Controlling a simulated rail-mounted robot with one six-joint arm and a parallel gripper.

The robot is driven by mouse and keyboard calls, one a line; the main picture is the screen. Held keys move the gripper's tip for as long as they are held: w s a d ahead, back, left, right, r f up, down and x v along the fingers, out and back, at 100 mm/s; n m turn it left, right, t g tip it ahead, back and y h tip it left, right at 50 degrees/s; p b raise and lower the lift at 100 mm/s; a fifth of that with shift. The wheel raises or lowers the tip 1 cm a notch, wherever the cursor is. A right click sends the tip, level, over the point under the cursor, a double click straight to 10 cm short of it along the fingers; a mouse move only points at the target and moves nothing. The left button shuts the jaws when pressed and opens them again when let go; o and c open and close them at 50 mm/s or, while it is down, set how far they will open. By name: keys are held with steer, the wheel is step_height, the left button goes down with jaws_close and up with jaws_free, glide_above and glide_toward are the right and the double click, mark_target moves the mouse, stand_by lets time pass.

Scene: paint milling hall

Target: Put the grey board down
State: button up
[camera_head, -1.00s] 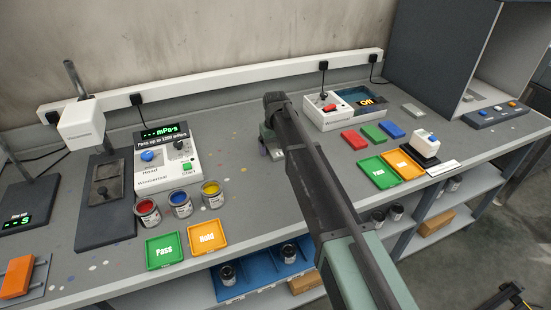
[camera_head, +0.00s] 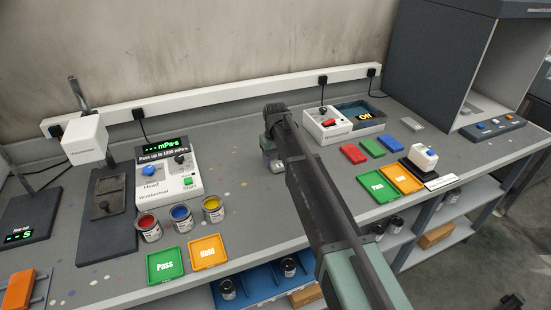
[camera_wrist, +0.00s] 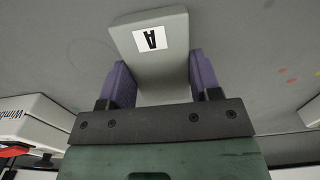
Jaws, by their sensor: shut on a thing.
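The grey board (camera_wrist: 150,64), a pale grey block with a white label marked "A", sits between the two purple fingers of my gripper (camera_wrist: 157,82) in the wrist view. The fingers press on its two sides. In the head view my gripper (camera_head: 273,160) is over the middle of the grey bench (camera_head: 235,160), between the two white instruments. My arm hides most of the board there. I cannot tell whether the board touches the bench.
A Wimbicontrol instrument (camera_head: 168,172) and paint cans (camera_head: 181,217) stand left. A switch box (camera_head: 327,124) stands behind right. Red, green and blue panels (camera_head: 373,147) and Pass/Hold trays (camera_head: 402,179) lie right. Bare bench surrounds my gripper.

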mark_target(276, 159)
step_height(276, 159, up, 20)
steer(key=p, duration=1.9)
step_height(276, 159, down, 22)
steer(key=b, duration=2.1)
steer(key=shift+r+b, duration=0.15)
steer(key=shift+b, duration=0.2)
steer(key=shift+r+p, duration=0.3)
steer(key=shift+r, duration=0.05)
steer(key=shift+f, duration=0.25)
steer(key=o, duration=0.9)
steer(key=shift+r, duration=0.15)
